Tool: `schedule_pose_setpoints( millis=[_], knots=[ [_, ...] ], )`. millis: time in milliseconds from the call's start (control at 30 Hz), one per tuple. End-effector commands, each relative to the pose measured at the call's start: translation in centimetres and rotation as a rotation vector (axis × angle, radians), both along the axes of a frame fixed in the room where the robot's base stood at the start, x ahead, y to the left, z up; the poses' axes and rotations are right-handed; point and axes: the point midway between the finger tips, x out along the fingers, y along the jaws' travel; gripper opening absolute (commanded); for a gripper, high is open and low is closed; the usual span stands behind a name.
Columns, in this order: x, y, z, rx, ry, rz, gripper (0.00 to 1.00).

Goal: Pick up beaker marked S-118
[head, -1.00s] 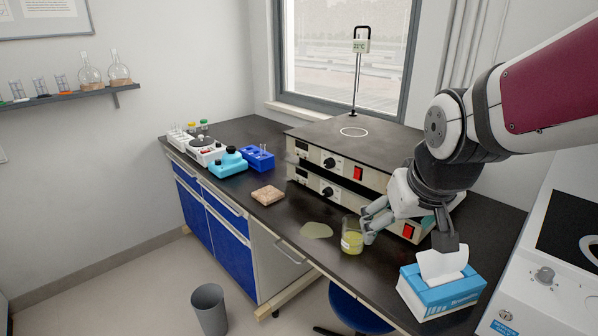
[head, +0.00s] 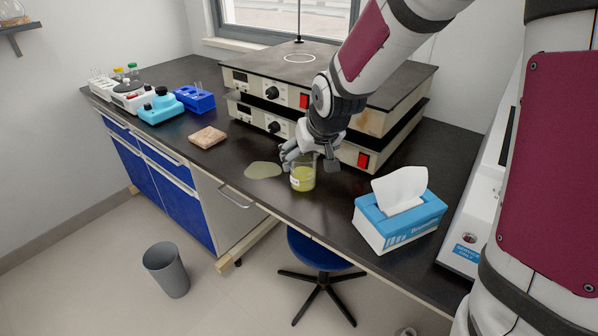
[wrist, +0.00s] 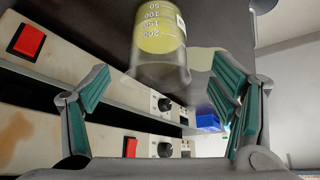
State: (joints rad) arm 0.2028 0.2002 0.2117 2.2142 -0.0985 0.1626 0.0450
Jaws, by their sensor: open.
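A glass beaker (head: 303,180) with yellow liquid stands upright on the dark bench near its front edge. A white label shows on it, but I cannot read its marking. In the wrist view the beaker (wrist: 160,40) appears upside down at top centre, with volume marks and its clear rim towards my gripper. My gripper (wrist: 165,82) is open and empty, its teal-padded fingers spread to either side below the beaker in the picture. In the head view my gripper (head: 303,156) is at the beaker's rim, partly behind it; I cannot tell whether they touch.
A yellowish puddle (head: 263,170) lies left of the beaker, with a brown sponge-like block (head: 208,137) farther left. Stacked hotplates (head: 290,105) stand close behind. A tissue box (head: 399,222) stands to the right. A blue stool (head: 315,250) is below the bench.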

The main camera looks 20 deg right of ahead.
Motion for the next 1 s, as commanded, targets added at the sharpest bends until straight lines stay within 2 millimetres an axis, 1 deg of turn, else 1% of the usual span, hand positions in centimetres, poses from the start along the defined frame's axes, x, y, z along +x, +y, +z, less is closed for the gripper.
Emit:
schedule_pose_setpoints(
  millis=[167, 400, 500, 600, 800, 833, 867, 900, 967, 1000],
  knots=[
    [0.7, 0.0, -0.8, 0.001, -0.001, -0.001, 0.79],
    [2.9, -0.1, -3.5, 0.000, 0.002, 0.000, 0.79],
    [3.4, 0.0, -4.2, -0.001, 0.000, 0.001, 0.79],
    [3.7, 0.0, -4.6, 0.000, 0.000, 0.000, 0.79],
    [3.7, -0.1, -4.5, 0.000, -0.001, -0.001, 0.79],
    [3.7, -0.1, -4.5, 0.000, -0.001, -0.001, 0.74],
    [3.7, -0.1, -4.5, 0.000, -0.001, -0.001, 0.68],
    [3.7, -0.1, -4.5, 0.000, -0.001, -0.001, 0.59],
    [3.7, -0.1, -4.5, 0.000, -0.001, -0.001, 0.45],
    [3.7, -0.1, -4.5, 0.000, -0.001, -0.001, 0.36]
  ],
)
